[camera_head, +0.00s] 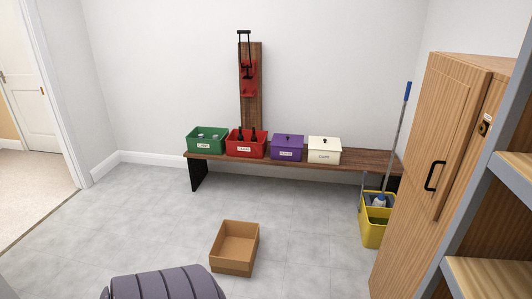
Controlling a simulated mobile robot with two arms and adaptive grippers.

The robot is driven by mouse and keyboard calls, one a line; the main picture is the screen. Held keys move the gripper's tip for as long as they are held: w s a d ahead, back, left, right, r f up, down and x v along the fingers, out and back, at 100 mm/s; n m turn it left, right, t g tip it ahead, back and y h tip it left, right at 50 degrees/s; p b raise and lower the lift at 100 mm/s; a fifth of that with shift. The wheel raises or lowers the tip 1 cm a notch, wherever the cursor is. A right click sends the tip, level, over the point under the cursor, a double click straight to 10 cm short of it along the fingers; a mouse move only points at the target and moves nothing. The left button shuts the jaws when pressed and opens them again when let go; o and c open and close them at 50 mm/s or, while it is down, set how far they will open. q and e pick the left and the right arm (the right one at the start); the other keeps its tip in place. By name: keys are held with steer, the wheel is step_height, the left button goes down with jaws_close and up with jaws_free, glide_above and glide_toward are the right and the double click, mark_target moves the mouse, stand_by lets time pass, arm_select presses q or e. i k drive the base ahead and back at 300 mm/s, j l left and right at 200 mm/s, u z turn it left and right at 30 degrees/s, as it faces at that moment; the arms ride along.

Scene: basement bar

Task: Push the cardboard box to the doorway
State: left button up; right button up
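The cardboard box (234,250) is brown, open-topped and looks empty. It stands upright on the grey tiled floor, in front of the bench. The doorway (38,190) is at the left edge, with a white frame. Carpeted floor and a white door (22,78) show beyond it. The box is apart from the doorway, with floor between them. Neither of my grippers shows in the head view.
A wooden bench (350,157) along the back wall bears green, red, purple and white bins. A yellow mop bucket (372,228) stands by a wooden cabinet (420,180) at right. A purple ribbed object (165,284) lies at the front. Floor toward the doorway (120,215) is clear.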

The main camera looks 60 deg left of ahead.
mark_target(234, 252)
steer(key=u, duration=2.25)
steer(key=z, duration=0.3)
steer(key=i+j+z, duration=0.2)
steer(key=i+z, duration=0.25)
steer(key=i+j+z, duration=0.25)
steer(key=z, duration=0.25)
